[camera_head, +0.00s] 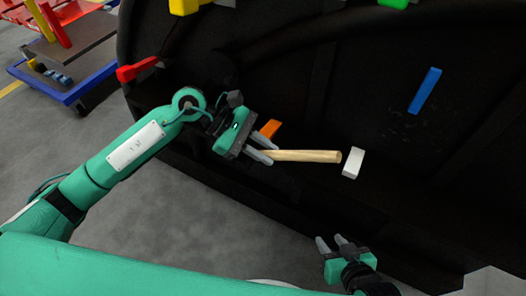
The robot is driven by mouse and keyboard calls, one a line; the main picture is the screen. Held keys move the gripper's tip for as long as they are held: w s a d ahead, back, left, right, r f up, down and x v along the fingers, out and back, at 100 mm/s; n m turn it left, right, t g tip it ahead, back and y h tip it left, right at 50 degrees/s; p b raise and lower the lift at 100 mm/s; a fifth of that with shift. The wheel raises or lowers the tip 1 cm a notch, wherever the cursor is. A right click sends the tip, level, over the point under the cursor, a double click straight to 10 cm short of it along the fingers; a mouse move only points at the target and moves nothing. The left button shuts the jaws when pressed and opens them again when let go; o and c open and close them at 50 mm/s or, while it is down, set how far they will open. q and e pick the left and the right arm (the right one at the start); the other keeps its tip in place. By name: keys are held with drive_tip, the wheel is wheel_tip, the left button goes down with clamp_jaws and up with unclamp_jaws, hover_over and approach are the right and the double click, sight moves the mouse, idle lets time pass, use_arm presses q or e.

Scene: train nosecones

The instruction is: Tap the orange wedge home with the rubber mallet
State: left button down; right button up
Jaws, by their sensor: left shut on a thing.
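The rubber mallet has a pale wooden handle (308,156) and a white head (353,163). My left gripper (266,150) is shut on the near end of the handle, and the mallet sticks out to the right in front of the dark nosecone (310,85). The orange wedge (270,128) shows just above the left gripper's fingers, partly hidden by the gripper. The mallet head is to the right of the wedge and apart from it in the picture. My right gripper (330,243) is low at the centre right, its fingers apart with nothing seen between them.
Other wedges sit on the nosecone: a red one (137,69) at left, a yellow one (188,6) and a green one (394,3) at the top, and a blue one (425,90) at right. A blue-framed cart (75,95) stands at upper left. Grey floor is clear at lower left.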

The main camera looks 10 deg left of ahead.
use_arm(q)
drive_tip(key=shift+s, duration=0.1)
drive_tip(key=shift+s+a+f, duration=0.1)
drive_tip(key=shift+s+a, duration=0.05)
drive_tip(key=shift+s, duration=0.1)
drive_tip(key=shift+s+a, duration=0.1)
drive_tip(key=shift+s, duration=0.2)
drive_tip(key=shift+b, duration=0.5)
